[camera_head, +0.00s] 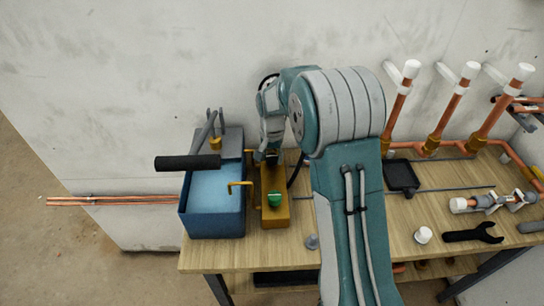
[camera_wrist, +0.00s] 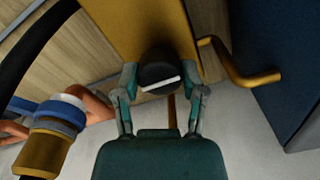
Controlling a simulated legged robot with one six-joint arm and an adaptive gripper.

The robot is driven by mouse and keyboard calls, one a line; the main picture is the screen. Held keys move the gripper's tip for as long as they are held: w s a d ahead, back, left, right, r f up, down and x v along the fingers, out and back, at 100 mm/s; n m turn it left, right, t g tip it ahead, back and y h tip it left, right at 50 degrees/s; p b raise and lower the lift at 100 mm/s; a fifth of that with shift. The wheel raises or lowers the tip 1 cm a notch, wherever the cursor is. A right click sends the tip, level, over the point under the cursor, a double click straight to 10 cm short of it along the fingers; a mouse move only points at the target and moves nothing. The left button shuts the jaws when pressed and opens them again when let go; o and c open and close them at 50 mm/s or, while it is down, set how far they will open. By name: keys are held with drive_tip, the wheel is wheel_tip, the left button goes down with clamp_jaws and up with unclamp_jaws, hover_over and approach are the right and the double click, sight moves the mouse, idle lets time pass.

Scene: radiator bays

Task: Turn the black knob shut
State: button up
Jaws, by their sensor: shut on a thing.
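The black knob (camera_wrist: 160,69) with a white line across its face sits on a brass-coloured block in the wrist view. My gripper (camera_wrist: 162,88) has a finger on each side of the knob and is shut on it. The white line slopes slightly, a little higher at its right end. In the head view my gripper (camera_head: 266,158) reaches down at the far end of the brass block (camera_head: 272,215), and the black knob is mostly hidden there by my wrist. A green knob (camera_head: 274,199) sits on the near part of the same block.
A blue box (camera_head: 213,225) stands left of the block, with a bent brass pipe (camera_head: 236,187) between them. A black-handled bar (camera_head: 188,162) juts out left. Copper pipes with white caps (camera_head: 462,95) rise at the back right. A wrench (camera_head: 473,234) lies on the bench.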

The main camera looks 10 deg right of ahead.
drive_tip(key=shift+s+f, duration=0.1)
drive_tip(key=shift+f, duration=0.1)
idle(0.4)
drive_tip(key=o, duration=1)
drive_tip(key=shift+o, duration=0.8)
drive_tip(key=shift+a+r, duration=0.1)
